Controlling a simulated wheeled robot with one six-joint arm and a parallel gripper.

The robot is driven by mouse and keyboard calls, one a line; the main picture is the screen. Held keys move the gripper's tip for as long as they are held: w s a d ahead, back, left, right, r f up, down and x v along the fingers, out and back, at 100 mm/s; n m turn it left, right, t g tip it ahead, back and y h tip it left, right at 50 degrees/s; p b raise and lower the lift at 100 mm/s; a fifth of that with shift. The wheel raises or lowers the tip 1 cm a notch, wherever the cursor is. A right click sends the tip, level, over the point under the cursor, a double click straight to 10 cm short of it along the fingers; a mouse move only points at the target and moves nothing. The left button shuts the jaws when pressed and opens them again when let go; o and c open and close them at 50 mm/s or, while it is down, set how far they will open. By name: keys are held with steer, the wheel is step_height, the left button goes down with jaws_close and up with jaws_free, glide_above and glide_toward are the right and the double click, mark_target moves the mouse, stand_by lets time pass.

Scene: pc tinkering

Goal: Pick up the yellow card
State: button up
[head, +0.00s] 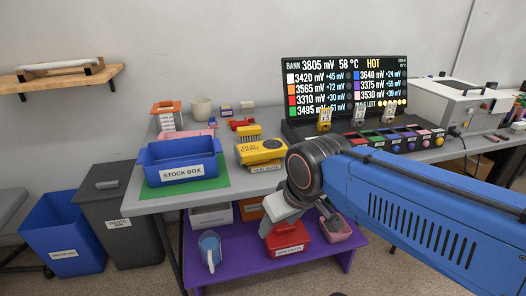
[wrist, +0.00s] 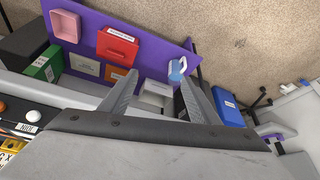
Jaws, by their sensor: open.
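No single yellow card stands out clearly. Yellow candidates in the head view are a block with a row of slots or ridges (head: 248,132) and a labelled yellow unit (head: 262,151) in front of it, both on the grey table. Small yellow-topped tags (head: 325,119) stand in front of the display. My gripper (head: 300,226) hangs at the table's front edge, over the purple lower shelf, to the right of and nearer than the yellow unit. In the wrist view my gripper (wrist: 160,80) is open and empty, its fingers apart above the shelf. A yellow piece (wrist: 8,158) shows at the lower left.
A blue stock box (head: 182,170) sits on a green mat at the table's left. The display (head: 345,85) and colored slots stand behind my arm. A red bin (head: 289,238) and a blue jug (head: 209,250) are on the lower shelf. Waste bins stand at left.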

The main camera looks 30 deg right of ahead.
steer(key=o, duration=0.5)
steer(key=shift+o, duration=1.3)
steer(key=shift+w+r, duration=0.25)
steer(key=shift+r, duration=0.1)
steer(key=w+d+r+n+g+h, duration=0.1)
steer(key=w+d+r+n+g, duration=0.15)
steer(key=w+r+n, duration=0.55)
steer(key=w+d+r+n+g, duration=0.1)
steer(key=w+d+r+n, duration=0.15)
steer(key=w+r, duration=0.6)
steer(key=w+d+r+n+g+h, duration=0.15)
steer(key=w+d+r+n, duration=0.3)
steer(key=w, duration=0.85)
glide_above(261, 146)
steer(key=a, duration=0.2)
steer(key=shift+n+y, duration=0.3)
steer(key=shift+y, duration=0.05)
steer(key=f, duration=1.1)
steer(key=shift+d+f, duration=0.25)
steer(key=shift+f, duration=0.15)
steer(key=f, duration=0.2)
steer(key=d+f, duration=0.1)
steer(key=f, duration=0.1)
steer(key=shift+d+f, duration=0.1)
steer(key=shift+f, duration=0.4)
steer(key=shift+f, duration=0.25)
